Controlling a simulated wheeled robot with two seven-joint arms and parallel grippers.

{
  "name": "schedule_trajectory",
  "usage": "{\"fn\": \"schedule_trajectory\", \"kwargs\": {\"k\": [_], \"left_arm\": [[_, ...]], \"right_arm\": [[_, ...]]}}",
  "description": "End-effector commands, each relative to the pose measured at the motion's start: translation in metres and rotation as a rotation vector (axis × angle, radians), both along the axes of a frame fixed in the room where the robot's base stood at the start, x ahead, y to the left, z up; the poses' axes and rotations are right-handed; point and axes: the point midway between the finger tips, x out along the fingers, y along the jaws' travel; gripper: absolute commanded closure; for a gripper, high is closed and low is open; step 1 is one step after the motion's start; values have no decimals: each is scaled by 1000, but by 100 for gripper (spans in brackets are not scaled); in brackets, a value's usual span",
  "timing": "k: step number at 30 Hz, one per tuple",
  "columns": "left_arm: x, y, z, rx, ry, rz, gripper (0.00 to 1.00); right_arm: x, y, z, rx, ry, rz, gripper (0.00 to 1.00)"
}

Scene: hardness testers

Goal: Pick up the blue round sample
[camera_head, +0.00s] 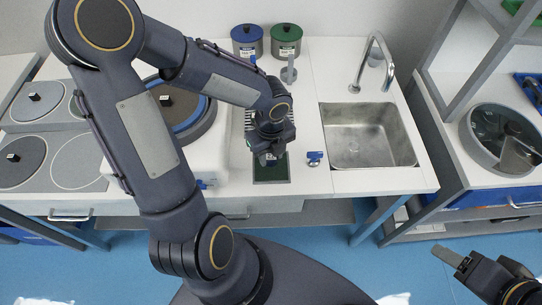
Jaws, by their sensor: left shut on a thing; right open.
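My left gripper (268,160) is over a small dark green recessed tray (271,175) in the white counter. It is shut on a small blue piece, taken to be the blue round sample (271,161), which is mostly hidden by the fingers. Whether the sample touches the tray cannot be told. My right gripper (455,258) is at the lower right, open and empty, over the blue floor and away from the counter.
A metal sink (367,136) with a tap is right of the tray. A small blue-and-silver part (315,158) sits between them. A round grinding machine (178,108) is on the left. Blue (246,41) and green (286,40) canisters stand behind. A round basin (502,138) is far right.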

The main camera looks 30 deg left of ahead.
Motion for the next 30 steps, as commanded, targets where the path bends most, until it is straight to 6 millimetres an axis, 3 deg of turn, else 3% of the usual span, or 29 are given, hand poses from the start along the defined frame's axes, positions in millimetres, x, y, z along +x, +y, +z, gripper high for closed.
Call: {"fn": "schedule_trajectory", "kwargs": {"k": [2, 9, 15, 19, 30], "left_arm": [[-2, 0, 18, 1, -6, 1, 100], [-50, -6, 76, 3, -10, 1, 100], [-99, -12, 93, 2, -8, -1, 100], [-119, -14, 102, 0, -6, 0, 100], [-140, -17, 109, -1, 0, 0, 100]], "right_arm": [[0, 0, 6, 0, 0, 0, 44], [0, 0, 21, 0, 0, 0, 44], [0, 0, 25, 0, 0, 0, 44], [0, 0, 28, 0, 0, 0, 44], [0, 0, 31, 0, 0, 0, 44]]}}
